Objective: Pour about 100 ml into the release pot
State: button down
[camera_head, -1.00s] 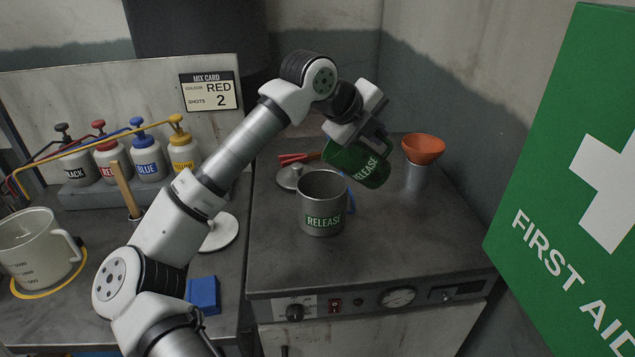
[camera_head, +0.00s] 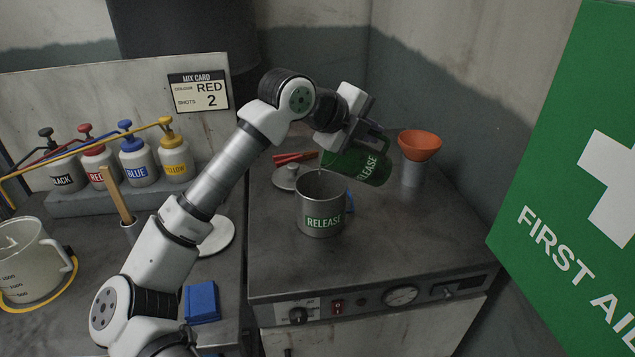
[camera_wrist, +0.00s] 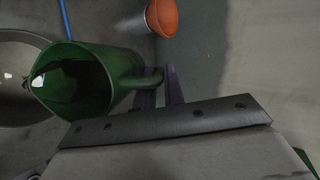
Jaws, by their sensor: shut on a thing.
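The green release jug (camera_head: 352,168) is tipped far over to the left, its mouth above the right side of the metal release pot (camera_head: 321,220). A thin pale streak, perhaps liquid, shows below its lip. My gripper (camera_head: 374,137) is shut on the jug's handle, above and right of the pot. In the wrist view the green jug (camera_wrist: 108,75) lies on its side with its spout over the pot (camera_wrist: 18,112), and a bright glint shows at the spout. My gripper's fingers (camera_wrist: 160,92) are at the handle. The level inside the pot cannot be told.
An orange funnel (camera_head: 420,144) stands on a metal cup behind right. A lid (camera_head: 287,177) and red-handled tool (camera_head: 295,157) lie behind the pot. Colour bottles (camera_head: 136,160), a measuring jug (camera_head: 30,262) and a blue block (camera_head: 201,301) are left. A first aid box (camera_head: 570,150) fills the right.

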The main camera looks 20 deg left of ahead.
jog(key=shift+s+a+t+h, duration=0.15)
jog(key=shift+a+t+h, duration=0.05)
jog(key=shift+t+h, duration=0.1)
dwell(0.8)
